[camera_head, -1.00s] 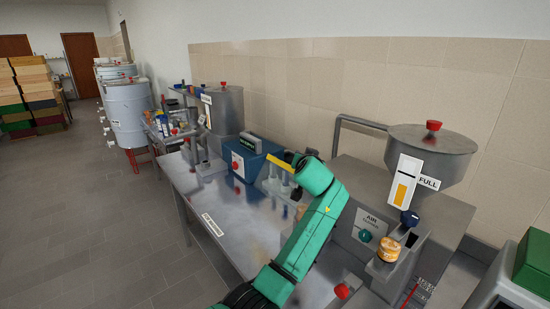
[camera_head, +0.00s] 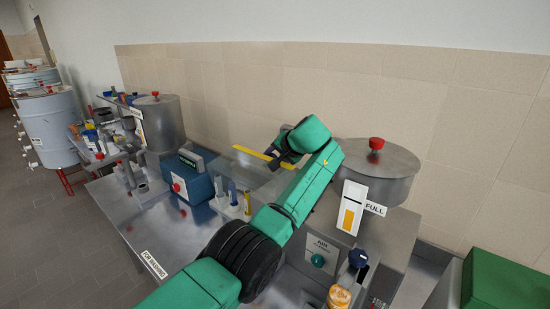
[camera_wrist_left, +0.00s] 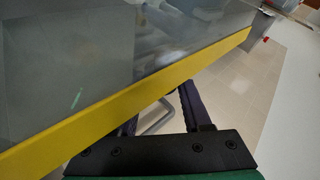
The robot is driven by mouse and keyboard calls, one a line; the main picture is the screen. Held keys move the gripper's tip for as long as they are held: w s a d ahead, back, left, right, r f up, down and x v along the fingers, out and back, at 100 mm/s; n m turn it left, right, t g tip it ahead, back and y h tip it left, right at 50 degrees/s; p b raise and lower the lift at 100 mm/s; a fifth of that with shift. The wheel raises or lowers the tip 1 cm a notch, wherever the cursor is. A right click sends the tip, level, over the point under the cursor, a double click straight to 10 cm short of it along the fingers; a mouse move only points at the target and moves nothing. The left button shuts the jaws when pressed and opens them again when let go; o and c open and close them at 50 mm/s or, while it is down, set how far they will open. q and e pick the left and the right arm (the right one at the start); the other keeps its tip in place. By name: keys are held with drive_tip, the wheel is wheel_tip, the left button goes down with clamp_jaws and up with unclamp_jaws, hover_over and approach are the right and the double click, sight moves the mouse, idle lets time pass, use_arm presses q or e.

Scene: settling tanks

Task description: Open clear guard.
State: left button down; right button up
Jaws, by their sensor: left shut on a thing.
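The clear guard (camera_head: 246,165) is a see-through panel with a yellow edge strip (camera_head: 256,154), above the middle of the steel bench in the head view. In the left wrist view the yellow strip (camera_wrist_left: 110,107) runs diagonally across, with the clear panel (camera_wrist_left: 75,60) beyond it. My left gripper (camera_head: 277,161) is at the right part of the yellow strip and shut on the guard's edge. In the left wrist view its dark fingers (camera_wrist_left: 160,112) reach the strip; their tips are partly hidden behind it. My right gripper is not in view.
A blue box with a red button (camera_head: 188,177) stands left of the guard. A steel hopper (camera_head: 370,170) with a red knob and "FULL" label stands at right. Bottles (camera_head: 234,193) stand below the guard. A green box (camera_head: 505,280) is at lower right.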

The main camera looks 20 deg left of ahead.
use_arm(q)
drive_tip(key=shift+w+d+f, duration=0.1)
drive_tip(key=shift+w, duration=0.2)
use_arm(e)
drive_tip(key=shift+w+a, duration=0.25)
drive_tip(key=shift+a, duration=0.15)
use_arm(q)
drive_tip(key=shift+c, duration=2)
unclamp_jaws()
drive_tip(key=shift+o, duration=0.2)
drive_tip(key=shift+w+f, duration=0.1)
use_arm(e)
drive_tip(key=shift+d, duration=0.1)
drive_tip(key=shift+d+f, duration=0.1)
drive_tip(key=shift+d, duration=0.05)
